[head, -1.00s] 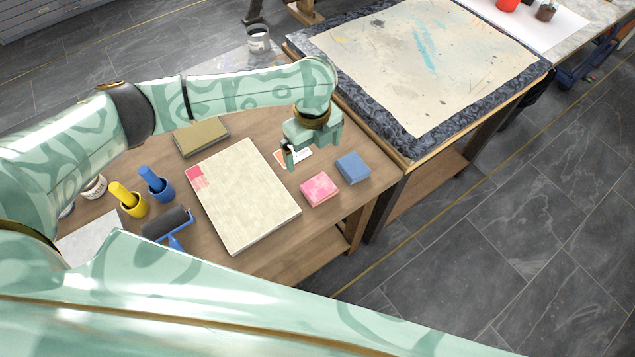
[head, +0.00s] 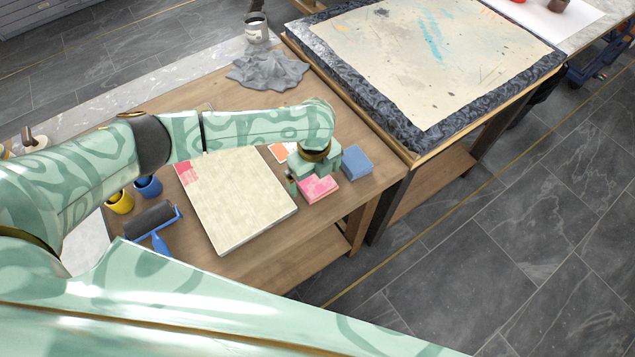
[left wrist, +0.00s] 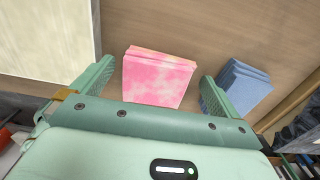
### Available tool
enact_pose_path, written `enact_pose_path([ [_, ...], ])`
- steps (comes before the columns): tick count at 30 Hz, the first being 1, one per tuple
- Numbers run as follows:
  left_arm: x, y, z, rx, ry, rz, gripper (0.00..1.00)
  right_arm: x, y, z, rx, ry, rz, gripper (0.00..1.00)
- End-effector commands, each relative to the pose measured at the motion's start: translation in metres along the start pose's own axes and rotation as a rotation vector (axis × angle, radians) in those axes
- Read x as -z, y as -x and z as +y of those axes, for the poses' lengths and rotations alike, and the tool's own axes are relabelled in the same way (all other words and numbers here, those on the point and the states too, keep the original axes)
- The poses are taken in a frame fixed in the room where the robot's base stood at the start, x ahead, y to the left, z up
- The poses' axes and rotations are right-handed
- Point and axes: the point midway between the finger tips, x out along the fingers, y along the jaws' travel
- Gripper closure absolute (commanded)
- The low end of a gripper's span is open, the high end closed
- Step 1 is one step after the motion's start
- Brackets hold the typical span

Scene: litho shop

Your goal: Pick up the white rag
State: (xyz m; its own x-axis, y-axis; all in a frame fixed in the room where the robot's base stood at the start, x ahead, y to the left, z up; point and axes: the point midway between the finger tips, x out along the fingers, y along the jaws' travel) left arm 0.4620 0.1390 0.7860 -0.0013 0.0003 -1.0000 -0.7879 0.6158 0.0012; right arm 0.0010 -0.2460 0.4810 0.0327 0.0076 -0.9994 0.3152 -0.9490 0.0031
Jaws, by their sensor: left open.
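A folded cloth blotched pink and white (head: 318,188) lies flat on the wooden table, near its front right edge. A folded blue cloth (head: 356,162) lies just right of it. I see no plain white rag; the pink and white cloth is the nearest to one. My left gripper (head: 309,180) is open and empty, above the pink and white cloth. In the left wrist view the pink and white cloth (left wrist: 158,80) shows between the open fingers (left wrist: 156,72), with the blue cloth (left wrist: 243,88) beyond the right finger. My right gripper is not in view.
A pale stone slab (head: 235,200) lies left of the cloths. A roller (head: 150,220) and yellow (head: 120,203) and blue (head: 149,187) cups stand farther left. A crumpled grey cloth (head: 268,70) lies at the back. A higher table (head: 430,60) stands close on the right.

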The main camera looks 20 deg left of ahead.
Motion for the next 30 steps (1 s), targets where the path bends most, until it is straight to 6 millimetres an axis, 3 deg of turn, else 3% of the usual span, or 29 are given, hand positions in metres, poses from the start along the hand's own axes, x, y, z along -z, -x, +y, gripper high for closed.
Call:
enact_pose_path([
  [2,0.000,0.002,0.000,0.001,0.000,0.000,0.00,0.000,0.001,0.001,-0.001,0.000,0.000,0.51],
  [7,0.000,0.002,0.000,0.001,0.000,0.000,0.44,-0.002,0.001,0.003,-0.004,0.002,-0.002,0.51],
  [8,0.000,0.002,0.000,0.001,0.000,0.000,0.46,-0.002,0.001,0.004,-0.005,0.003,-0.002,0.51],
  [20,0.000,0.010,-0.001,0.003,0.001,-0.001,0.50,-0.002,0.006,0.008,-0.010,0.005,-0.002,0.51],
  [25,-0.001,0.037,-0.001,0.004,0.000,-0.002,0.50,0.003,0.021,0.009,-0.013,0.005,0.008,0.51],
  [30,0.022,0.079,0.020,0.005,-0.004,-0.002,0.50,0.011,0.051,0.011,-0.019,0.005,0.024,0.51],
])
